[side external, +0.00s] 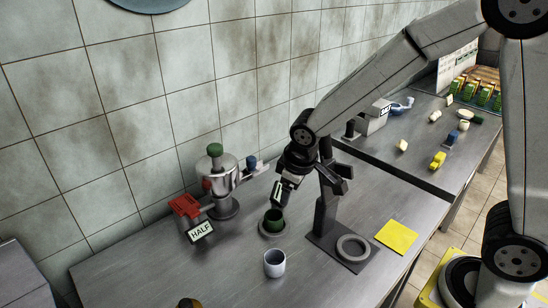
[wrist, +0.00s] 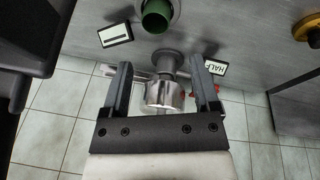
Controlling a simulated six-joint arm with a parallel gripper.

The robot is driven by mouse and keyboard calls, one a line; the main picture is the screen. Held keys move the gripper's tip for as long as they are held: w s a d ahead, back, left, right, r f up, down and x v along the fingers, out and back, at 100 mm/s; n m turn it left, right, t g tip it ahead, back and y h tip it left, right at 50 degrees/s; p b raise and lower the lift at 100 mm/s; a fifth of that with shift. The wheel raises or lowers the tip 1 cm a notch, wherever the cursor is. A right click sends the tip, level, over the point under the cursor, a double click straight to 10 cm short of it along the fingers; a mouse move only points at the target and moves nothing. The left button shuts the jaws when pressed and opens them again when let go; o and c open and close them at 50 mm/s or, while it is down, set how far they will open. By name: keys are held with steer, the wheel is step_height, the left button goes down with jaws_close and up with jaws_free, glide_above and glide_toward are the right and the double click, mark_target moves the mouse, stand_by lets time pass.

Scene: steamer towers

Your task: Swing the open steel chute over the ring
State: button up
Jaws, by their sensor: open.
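A steel pot (side external: 215,173) with a green knob stands near the tiled wall; it also shows between the fingers in the wrist view (wrist: 163,97). A steel arm with a blue knob (side external: 251,162) reaches right from it; I cannot tell surely whether this is the open chute. A green cup (side external: 273,218) stands on a small round base, and shows at the top in the wrist view (wrist: 157,16). A flat grey ring (side external: 353,247) lies on the dark stand's base. My gripper (side external: 281,192) is open and empty above the green cup; its fingers (wrist: 160,80) show apart.
A white cup (side external: 274,263) stands in front of the green cup. A dark post (side external: 324,212) rises beside my gripper. A yellow pad (side external: 397,236) lies right. The front bench is mostly clear.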

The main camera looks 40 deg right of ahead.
steer(key=w+d+m, duration=0.2)
steer(key=w+m, duration=0.4)
steer(key=w, duration=0.5)
steer(key=m+h, duration=0.2)
steer(key=m, duration=0.5)
glide_above(251, 159)
steer(key=s+a, duration=0.1)
steer(key=s, duration=0.1)
steer(key=shift+w+a+f, duration=0.15)
steer(key=shift+a+f, duration=0.2)
steer(key=shift+f, duration=0.05)
steer(key=shift+f, duration=0.15)
steer(key=shift+x, duration=3.75)
steer(key=shift+w+d, duration=0.15)
jaws_close()
